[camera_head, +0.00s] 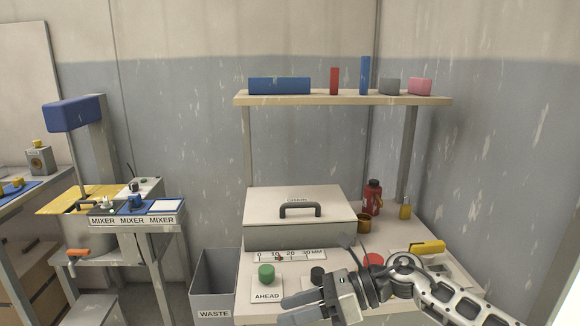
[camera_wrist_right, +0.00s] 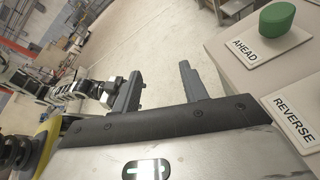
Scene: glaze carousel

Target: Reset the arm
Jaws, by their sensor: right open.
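My right gripper (camera_head: 298,306) is low in the head view, over the front of the white bench, with its fingers toward the left. It is open and nothing shows between its fingers. In the right wrist view its two fingers (camera_wrist_right: 160,82) stand apart, with floor behind them. The green AHEAD knob (camera_head: 266,273) is just beyond the fingers. The same green knob (camera_wrist_right: 277,18) is at the upper right of the wrist view, clear of the fingers. A light-and-dark jointed arm at the left of the wrist view appears to be my left one; its jaws are unclear.
A lidded box (camera_head: 300,222) with a black handle stands behind a millimetre scale (camera_head: 292,255). A red knob (camera_head: 373,260) and yellow handle (camera_head: 428,247) lie near my right arm. A grey WASTE bin (camera_head: 213,290) stands left of the bench.

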